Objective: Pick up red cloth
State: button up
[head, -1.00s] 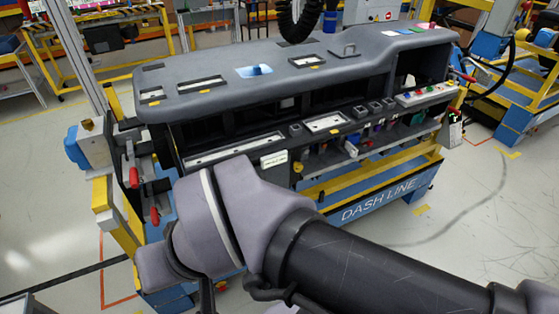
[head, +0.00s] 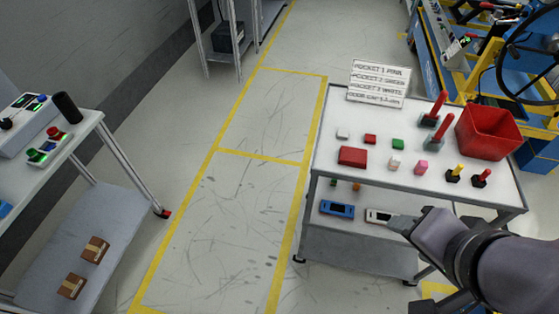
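A red, flat, folded-looking piece (head: 352,157) lies near the left front corner of the white cart top (head: 331,177). It may be the red cloth, but its texture is too small to tell. A smaller red piece (head: 370,139) lies just behind it. My arm reaches in from the lower right. Its end, my gripper (head: 402,224), is in front of the cart, below and to the right of the red folded piece and apart from it. Its fingers are too unclear to tell whether they are open.
The cart top also holds a red bin (head: 487,131), a lettered sign (head: 379,83), red-handled tools and several small coloured pieces. Handheld devices (head: 337,209) lie on its lower shelf. A bench (head: 62,157) stands at left. The yellow-lined floor (head: 235,205) between is clear.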

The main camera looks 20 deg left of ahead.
aim_at(355, 158)
jog(key=u, duration=0.5)
jog(key=z, duration=3)
jog(key=u, duration=3)
jog(key=i+j+z, duration=0.1)
jog(key=i, duration=0.3)
jog(key=i+j+z, duration=0.1)
jog(key=i, duration=0.3)
jog(key=j, duration=0.1)
